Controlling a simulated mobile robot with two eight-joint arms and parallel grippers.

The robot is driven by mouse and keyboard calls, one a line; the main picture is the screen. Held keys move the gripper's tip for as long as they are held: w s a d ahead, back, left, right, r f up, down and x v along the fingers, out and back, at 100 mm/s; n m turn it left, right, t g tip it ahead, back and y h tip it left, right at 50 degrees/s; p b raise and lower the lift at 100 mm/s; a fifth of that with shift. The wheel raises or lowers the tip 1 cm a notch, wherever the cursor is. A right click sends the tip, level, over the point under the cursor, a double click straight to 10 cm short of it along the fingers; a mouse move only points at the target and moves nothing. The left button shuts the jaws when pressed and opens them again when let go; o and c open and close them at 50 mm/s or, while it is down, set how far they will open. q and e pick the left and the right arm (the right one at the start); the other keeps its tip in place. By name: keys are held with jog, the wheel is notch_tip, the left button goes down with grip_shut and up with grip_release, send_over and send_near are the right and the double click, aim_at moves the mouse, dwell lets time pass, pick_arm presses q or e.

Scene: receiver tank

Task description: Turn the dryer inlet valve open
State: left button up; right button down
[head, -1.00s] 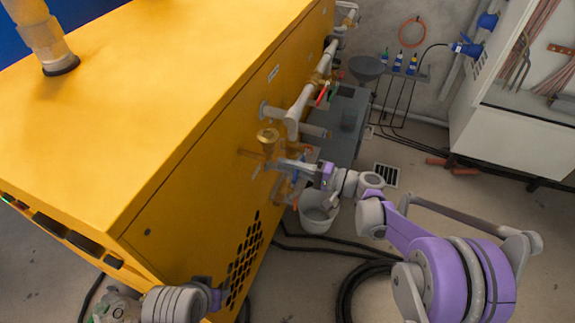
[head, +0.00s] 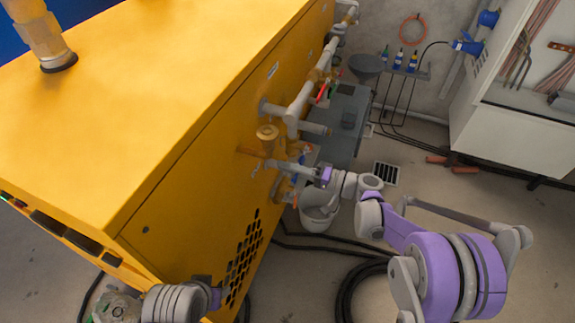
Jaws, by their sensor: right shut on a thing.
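The dryer inlet valve (head: 267,134) appears to be the brass-coloured valve with a round top on the side of the yellow cabinet. My right gripper (head: 270,166) is at its lower side, shut on what looks like its handle. The handle is small and mostly covered by the fingers, so its angle cannot be read. My left arm's end (head: 214,297) is low at the cabinet's bottom front. Its fingers are too dark and hidden to tell their state.
The yellow cabinet (head: 150,100) fills the left. Grey pipes (head: 296,112) with a red lever (head: 322,92) run along its side above the valve. A white cabinet (head: 520,130) stands at right.

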jog(key=shift+w+d+f+n, duration=0.15)
jog(key=shift+f+n, duration=0.2)
jog(key=shift+n, duration=0.3)
jog(key=shift+w+a+f+n, duration=0.15)
jog(key=shift+f+n, duration=0.2)
jog(key=shift+n, duration=0.3)
jog(key=shift+d, duration=0.1)
jog(key=c, duration=0.8)
grip_release()
jog(key=p+v, duration=0.1)
jog(key=v, duration=0.9)
jog(key=shift+s+d, duration=0.1)
jog(key=shift+d, duration=0.3)
